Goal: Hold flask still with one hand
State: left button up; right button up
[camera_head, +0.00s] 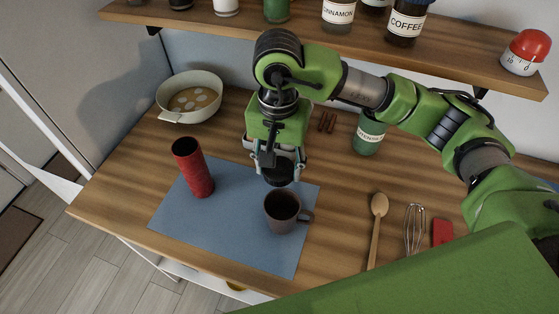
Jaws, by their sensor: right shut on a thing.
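The red flask (193,167) stands upright on the blue mat (232,228), left of centre. Its dark round mouth faces up, and nothing is touching it. My right gripper (281,166) points down over the back right part of the mat, to the right of the flask. It is shut on a dark round lid (279,175), which it holds behind the mug. The gripper body partly hides the lid. My left gripper is out of view.
A dark mug (284,211) stands on the mat just in front of the lid. A pot (189,97) is at the back left. A green jar (369,134), a wooden spoon (377,222), a whisk (413,229) and a red utensil (442,232) are to the right. A shelf (310,32) hangs above.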

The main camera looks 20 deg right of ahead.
aim_at(279, 159)
jog(key=w+f, duration=0.1)
jog(key=w, duration=0.1)
jog(key=w+d+f+p, duration=0.1)
jog(key=f, duration=0.1)
jog(key=w+f, duration=0.2)
jog(key=shift+w+d+f+p, duration=0.25)
jog(key=shift+w+d+p, duration=0.05)
jog(key=shift+d, duration=0.05)
jog(key=shift+w+d+f, duration=0.15)
jog(key=shift+w+f, duration=0.15)
jog(key=shift+f, duration=0.2)
notch_tip(279, 159, down, 3)
jog(key=shift+w+r+p, duration=0.1)
jog(key=shift+w+p, duration=0.05)
jog(key=shift+p, duration=0.95)
jog(key=shift+f, duration=0.25)
jog(key=shift+f+b, duration=0.2)
jog(key=shift+b, duration=0.1)
jog(key=o, duration=1.2)
